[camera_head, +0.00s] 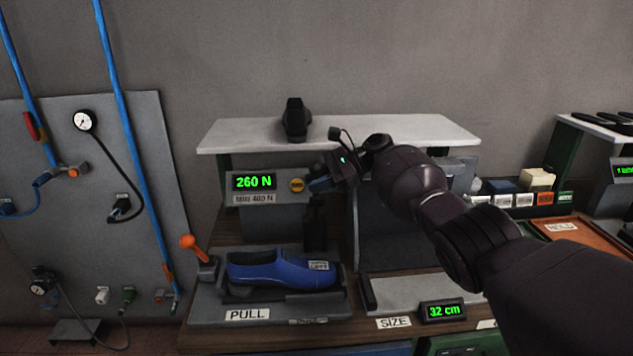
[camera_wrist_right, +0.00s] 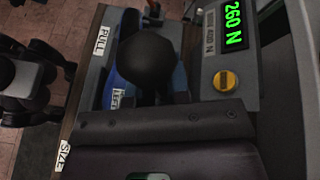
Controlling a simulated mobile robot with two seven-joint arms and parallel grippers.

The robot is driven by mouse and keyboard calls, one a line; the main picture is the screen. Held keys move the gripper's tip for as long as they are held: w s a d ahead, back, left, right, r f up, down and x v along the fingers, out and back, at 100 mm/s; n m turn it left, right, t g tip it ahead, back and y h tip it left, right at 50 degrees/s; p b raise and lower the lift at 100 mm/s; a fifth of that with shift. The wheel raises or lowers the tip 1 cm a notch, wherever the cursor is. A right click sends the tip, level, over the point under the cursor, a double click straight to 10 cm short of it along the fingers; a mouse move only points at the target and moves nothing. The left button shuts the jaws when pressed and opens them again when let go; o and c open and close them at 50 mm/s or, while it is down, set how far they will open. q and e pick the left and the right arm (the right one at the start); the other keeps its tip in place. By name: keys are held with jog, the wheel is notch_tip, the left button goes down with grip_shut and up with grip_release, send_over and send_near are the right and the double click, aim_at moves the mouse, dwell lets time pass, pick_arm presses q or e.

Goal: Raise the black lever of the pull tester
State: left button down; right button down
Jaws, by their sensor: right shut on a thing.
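The pull tester (camera_head: 262,222) stands on the bench, with a green "260 N" display (camera_head: 254,182) and a blue shoe (camera_head: 270,272) on its base above the PULL label. My right gripper (camera_head: 322,183) is beside the display, at the tester's upper right. It is shut on the black lever, whose round black knob (camera_wrist_right: 147,58) fills the middle of the wrist view. The knob also shows above the gripper in the head view (camera_head: 334,133). The gripper and arm hide most of the lever's rod. My left gripper is not in view.
A pale shelf (camera_head: 240,133) with a black object (camera_head: 294,120) on it is just above the gripper. An orange-knobbed lever (camera_head: 189,243) stands left of the shoe. A size gauge with a "32 cm" display (camera_head: 443,311) is at the right. A yellow button (camera_wrist_right: 226,81) is near the gripper.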

jog(key=shift+r, duration=0.15)
jog(key=c, duration=1.4)
grip_release()
jog(key=shift+w, duration=0.15)
jog(key=b+v, duration=0.1)
jog(key=v, duration=0.9)
jog(key=shift+d+r, duration=0.1)
jog(key=shift+d, duration=0.3)
